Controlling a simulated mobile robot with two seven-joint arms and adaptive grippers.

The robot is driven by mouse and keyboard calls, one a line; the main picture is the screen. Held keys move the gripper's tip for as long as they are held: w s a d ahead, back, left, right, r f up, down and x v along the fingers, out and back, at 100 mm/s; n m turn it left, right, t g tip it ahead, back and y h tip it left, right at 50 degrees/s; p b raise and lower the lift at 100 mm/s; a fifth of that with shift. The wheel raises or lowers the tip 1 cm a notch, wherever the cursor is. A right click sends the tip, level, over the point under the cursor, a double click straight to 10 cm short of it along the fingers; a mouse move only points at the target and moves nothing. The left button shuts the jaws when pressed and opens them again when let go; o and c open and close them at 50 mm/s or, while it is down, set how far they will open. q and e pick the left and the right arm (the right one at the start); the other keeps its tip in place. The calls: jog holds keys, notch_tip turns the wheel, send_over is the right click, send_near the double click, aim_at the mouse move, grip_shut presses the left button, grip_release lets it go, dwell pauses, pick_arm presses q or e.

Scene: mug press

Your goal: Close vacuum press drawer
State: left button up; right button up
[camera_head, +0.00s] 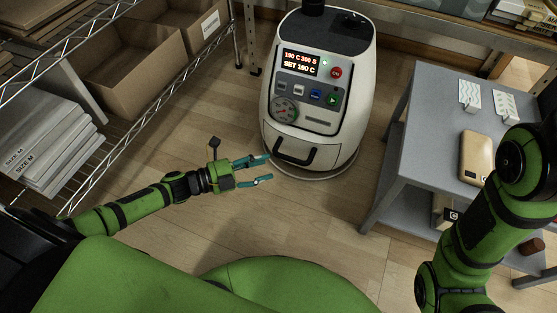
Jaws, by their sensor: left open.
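The vacuum press (318,85) is a white, rounded machine with a dark top, standing on the floor at the top middle. Its front panel has a lit display, several buttons and a dial. Low on its front is the drawer with a black handle (296,155); I cannot tell whether the drawer is fully in. My left gripper (268,170) is open and empty, its teal fingers pointing right, just left of and in front of the handle. I cannot tell whether it touches the press. My right arm shows at the right edge, but its gripper is out of view.
A grey table (432,132) to the right holds a tan case (482,158) and small white cards on stands. A wire shelf with cardboard boxes (135,68) and white packages (48,150) stands at the left. Wooden floor (310,215) is clear in front of the press.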

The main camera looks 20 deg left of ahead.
pick_arm(q)
jog(key=shift+v, duration=1.45)
jog(key=shift+r, duration=0.1)
